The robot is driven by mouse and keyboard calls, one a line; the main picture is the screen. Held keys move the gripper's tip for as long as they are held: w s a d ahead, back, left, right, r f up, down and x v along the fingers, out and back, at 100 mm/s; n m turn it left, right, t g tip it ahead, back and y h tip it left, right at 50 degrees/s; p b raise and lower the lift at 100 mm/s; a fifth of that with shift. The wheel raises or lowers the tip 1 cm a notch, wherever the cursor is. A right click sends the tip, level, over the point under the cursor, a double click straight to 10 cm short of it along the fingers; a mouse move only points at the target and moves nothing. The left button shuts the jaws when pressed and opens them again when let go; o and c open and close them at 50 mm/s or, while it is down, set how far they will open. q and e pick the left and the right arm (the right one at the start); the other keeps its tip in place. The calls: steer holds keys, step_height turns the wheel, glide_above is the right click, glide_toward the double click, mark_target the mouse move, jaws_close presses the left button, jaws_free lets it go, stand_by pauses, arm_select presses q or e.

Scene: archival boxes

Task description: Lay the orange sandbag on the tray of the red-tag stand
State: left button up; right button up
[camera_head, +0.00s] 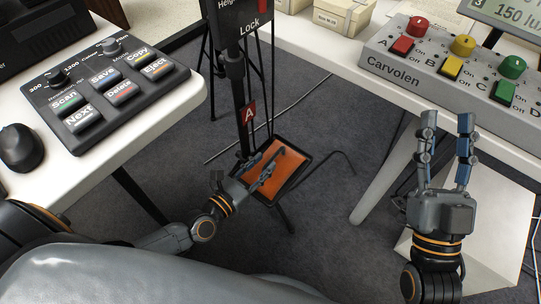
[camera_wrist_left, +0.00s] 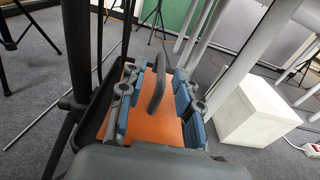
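The stand (camera_head: 238,85) with the red tag (camera_head: 249,112) marked A rises from the floor between the tables. Its black-rimmed tray (camera_head: 308,161) is low down. The orange sandbag (camera_head: 291,172) lies flat inside the tray. In the left wrist view the sandbag (camera_wrist_left: 150,128) has a dark loop handle (camera_wrist_left: 158,82) standing up. My left gripper (camera_head: 273,166) is over the tray. Its fingers (camera_wrist_left: 156,100) are apart, one on each side of the handle, with visible gaps. My right gripper (camera_head: 447,120) is open and empty at the right, away from the stand.
A button panel (camera_head: 105,85) and a mouse (camera_head: 20,147) are on the left table. A control box (camera_head: 440,75) with coloured knobs is on the right table. A white box (camera_wrist_left: 250,113) stands on the floor right of the stand. Stand legs and a table leg (camera_head: 385,180) are near.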

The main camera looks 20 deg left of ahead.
arm_select(q)
steer(key=shift+s+a, duration=0.15)
steer(key=shift+s, duration=0.3)
steer(key=shift+s+r, duration=0.2)
steer(key=s+d+r+m+t+h, duration=0.1)
steer(key=d+r+m+t, duration=0.15)
steer(key=r+m, duration=0.65)
steer(key=d+r+m+t+h, duration=0.15)
steer(key=d+r+m, duration=0.25)
steer(key=r+m, duration=0.5)
steer(key=s+a+r+m+t+y, duration=0.1)
steer(key=s+r+m+t, duration=0.1)
steer(key=r+m, duration=0.5)
steer(key=s+a+r+m+t+y, duration=0.1)
steer(key=s+r+m+t, duration=0.1)
steer(key=r+m, duration=0.6)
steer(key=shift+a+r+m+t, duration=0.2)
steer(key=shift+r+m+t, duration=0.1)
steer(key=shift+m, duration=0.7)
steer(key=shift+f, duration=0.1)
